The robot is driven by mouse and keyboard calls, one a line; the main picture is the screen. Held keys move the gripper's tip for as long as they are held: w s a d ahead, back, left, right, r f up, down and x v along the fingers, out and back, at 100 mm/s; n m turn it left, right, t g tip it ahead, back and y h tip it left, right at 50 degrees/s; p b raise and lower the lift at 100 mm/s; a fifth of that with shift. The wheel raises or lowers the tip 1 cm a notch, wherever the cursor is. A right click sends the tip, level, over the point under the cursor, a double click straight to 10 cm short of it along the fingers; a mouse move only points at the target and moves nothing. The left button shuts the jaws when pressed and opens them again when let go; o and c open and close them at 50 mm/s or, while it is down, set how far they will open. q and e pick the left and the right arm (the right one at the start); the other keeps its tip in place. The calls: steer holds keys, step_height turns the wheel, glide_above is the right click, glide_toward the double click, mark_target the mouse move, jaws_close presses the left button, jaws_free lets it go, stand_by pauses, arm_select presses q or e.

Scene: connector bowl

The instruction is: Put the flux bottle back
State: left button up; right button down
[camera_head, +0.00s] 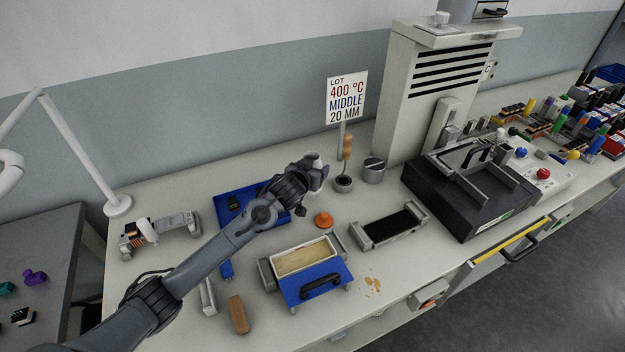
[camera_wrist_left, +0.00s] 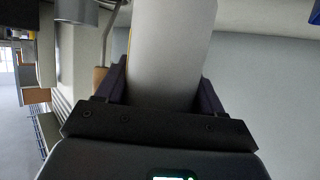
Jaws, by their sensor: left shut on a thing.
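My left gripper (camera_head: 316,172) reaches in from the left over the workbench, above the right end of the blue tray (camera_head: 226,196). It is shut on a pale grey-white cylindrical thing, likely the flux bottle (camera_wrist_left: 170,55), which fills the top middle of the left wrist view between the two dark fingers. In the head view only a small pale part of the bottle (camera_head: 312,156) shows at the gripper. The gripper hides the rest of it. My right gripper is not in view.
A wooden-handled tool (camera_head: 347,147) stands in a holder by the sign (camera_head: 346,97), beside a metal cup (camera_head: 374,171). A dark machine (camera_head: 465,195) stands right.

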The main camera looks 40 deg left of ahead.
arm_select(q)
steer(key=shift+a+f+b, duration=0.1)
steer(key=shift+f+b, duration=0.55)
steer(key=shift+f, duration=1.4)
steer(key=shift+f, duration=0.15)
steer(key=o, duration=1.3)
steer(key=shift+c, duration=0.2)
steer(key=shift+s+d+r, duration=0.2)
steer(key=shift+s+r, duration=0.2)
steer(key=shift+s, duration=0.1)
steer(key=p+v, duration=0.2)
steer(key=v, duration=0.8)
steer(key=shift+s+p, duration=0.35)
steer(key=shift+s, duration=0.05)
steer(key=shift+d+r, duration=0.1)
steer(key=shift+d, duration=0.05)
